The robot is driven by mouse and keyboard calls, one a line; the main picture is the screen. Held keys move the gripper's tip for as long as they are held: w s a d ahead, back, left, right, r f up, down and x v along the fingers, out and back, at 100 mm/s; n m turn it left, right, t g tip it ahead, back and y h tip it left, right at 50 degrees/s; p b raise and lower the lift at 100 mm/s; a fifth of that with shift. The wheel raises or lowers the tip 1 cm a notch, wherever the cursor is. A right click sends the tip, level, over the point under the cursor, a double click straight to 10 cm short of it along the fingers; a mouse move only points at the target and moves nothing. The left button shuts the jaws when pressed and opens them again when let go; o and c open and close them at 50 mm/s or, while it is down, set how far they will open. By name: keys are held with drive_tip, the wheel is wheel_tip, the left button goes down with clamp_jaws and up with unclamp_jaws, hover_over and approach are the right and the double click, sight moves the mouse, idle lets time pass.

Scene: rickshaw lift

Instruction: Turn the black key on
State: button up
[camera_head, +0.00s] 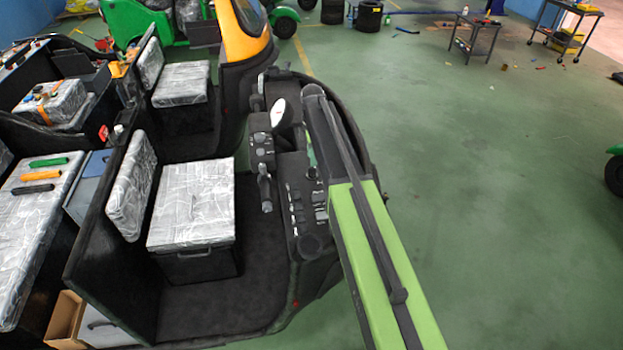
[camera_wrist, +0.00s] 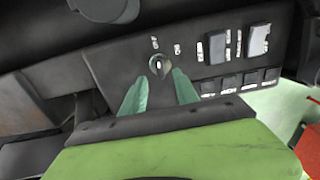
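My gripper (camera_wrist: 160,77) has two teal fingers, spread apart and empty, pointing at the panel. The key switch lies between and just beyond the fingertips; I cannot tell whether either finger touches it. In the head view, my green and black arm reaches over the vehicle's dashboard (camera_head: 293,205) and hides the key.
To the right of the key in the wrist view are larger rocker switches (camera_wrist: 258,39) and a row of small buttons (camera_wrist: 228,83). The head view shows the steering column with a white-faced gauge (camera_head: 278,112) and a plastic-wrapped seat (camera_head: 193,203). Open green floor (camera_head: 480,200) lies right.

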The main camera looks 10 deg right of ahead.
sight(312, 171)
wheel_tip(312, 171, down, 6)
drive_tip(key=b, duration=0.4)
drive_tip(key=shift+r, duration=0.1)
clamp_jaws()
